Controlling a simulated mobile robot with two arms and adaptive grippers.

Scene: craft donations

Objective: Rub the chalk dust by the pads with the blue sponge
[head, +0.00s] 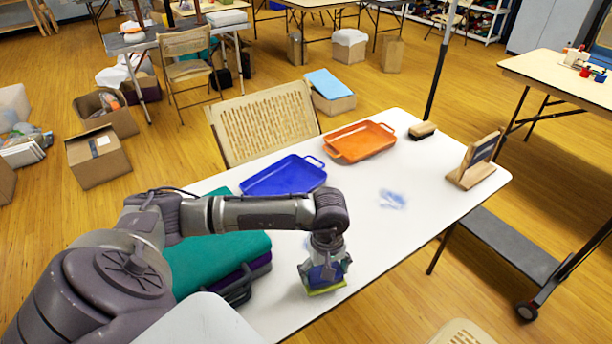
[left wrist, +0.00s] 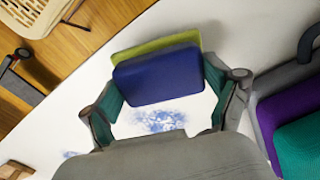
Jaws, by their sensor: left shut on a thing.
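My left gripper (head: 324,274) is shut on the blue sponge (left wrist: 160,76), which has a yellow-green layer underneath. It holds the sponge low over the white table (head: 385,240), right of the pads; I cannot tell whether it touches. The pads, teal (head: 222,258) and purple (left wrist: 284,112), are stacked. A blue chalk dust patch (left wrist: 160,120) lies by the pads, beside the sponge in the left wrist view. In the head view my arm mostly hides it. A second blue dust patch (head: 392,199) lies farther along the table. My right gripper is not in view.
A blue tray (head: 285,176) and an orange tray (head: 358,142) sit along the far edge. An eraser (head: 422,131) and a wooden stand with a dark panel (head: 475,162) are at the far right end. A folding chair (head: 264,123) stands behind. The table's middle is largely clear.

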